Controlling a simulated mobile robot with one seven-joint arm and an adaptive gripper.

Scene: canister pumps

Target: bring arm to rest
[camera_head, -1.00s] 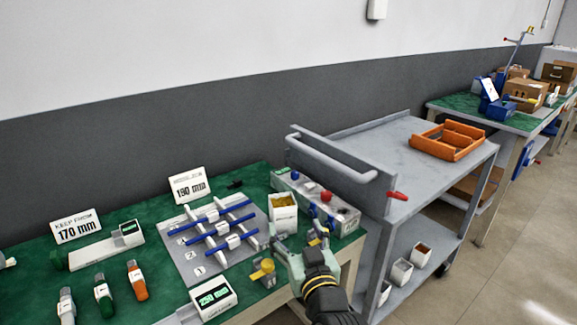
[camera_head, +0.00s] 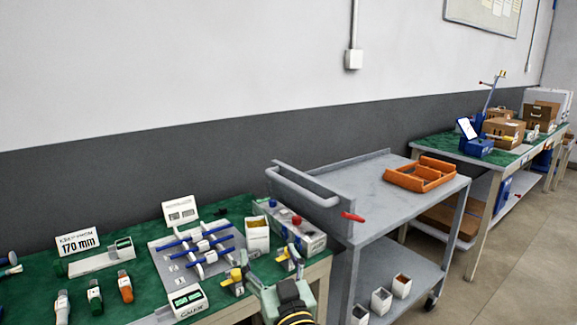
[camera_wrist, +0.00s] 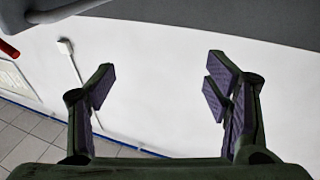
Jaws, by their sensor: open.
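My gripper shows at the bottom centre of the head view, over the front right corner of the green workbench (camera_head: 148,217). In the wrist view my gripper (camera_wrist: 160,85) has its two fingers wide apart with nothing between them. Behind the fingers are the pale wall and a strip of floor. In the head view my arm's end hides part of the bench's front edge.
The bench holds a grey plate with blue rods (camera_head: 172,270), a white bin (camera_head: 257,236), a grey box with red and blue knobs (camera_head: 303,238) and handheld tools (camera_head: 94,296). A grey cart (camera_head: 350,195) with an orange tray (camera_head: 420,175) stands to the right.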

